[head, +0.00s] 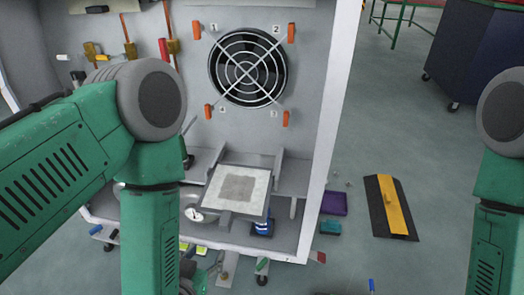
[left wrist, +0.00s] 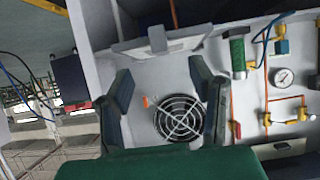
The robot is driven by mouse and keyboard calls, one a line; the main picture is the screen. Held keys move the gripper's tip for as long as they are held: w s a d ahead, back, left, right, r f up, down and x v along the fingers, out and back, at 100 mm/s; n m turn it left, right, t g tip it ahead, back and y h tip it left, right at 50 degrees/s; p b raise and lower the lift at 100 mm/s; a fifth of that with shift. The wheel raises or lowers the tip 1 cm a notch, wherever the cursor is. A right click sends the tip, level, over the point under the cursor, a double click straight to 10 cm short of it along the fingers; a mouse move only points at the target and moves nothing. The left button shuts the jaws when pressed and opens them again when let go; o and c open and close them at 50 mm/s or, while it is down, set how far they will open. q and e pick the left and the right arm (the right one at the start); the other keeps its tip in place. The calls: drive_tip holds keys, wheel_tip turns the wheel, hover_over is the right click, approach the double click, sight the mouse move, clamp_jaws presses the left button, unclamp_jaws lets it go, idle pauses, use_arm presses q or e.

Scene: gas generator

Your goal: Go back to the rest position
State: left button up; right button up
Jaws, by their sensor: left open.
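My left arm (head: 150,215) comes in from the left in the head view, its forearm hanging down in front of the generator cabinet (head: 335,120). The left gripper (left wrist: 160,76) shows in the left wrist view with its two dark fingers wide apart and nothing between them. The fan (left wrist: 178,119) lies beyond the fingers in that view. My right arm (head: 496,210) hangs at the right edge of the head view, and its gripper is outside the picture.
The cabinet holds a caged fan (head: 247,69) with orange clips and a tilted plate (head: 237,190) on a stand. A black and yellow ramp (head: 391,207) and a purple tray (head: 333,203) lie on the floor.

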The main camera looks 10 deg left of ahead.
use_arm(q)
drive_tip(key=s+a+g+p, duration=0.4)
drive_tip(key=s+a+g, duration=0.1)
drive_tip(key=s, duration=0.3)
drive_tip(key=s+a+r+g+p, duration=0.1)
drive_tip(key=s+a+g+p, duration=0.4)
drive_tip(key=s+g, duration=0.2)
drive_tip(key=shift+s+a, duration=0.15)
drive_tip(key=shift+s, duration=0.95)
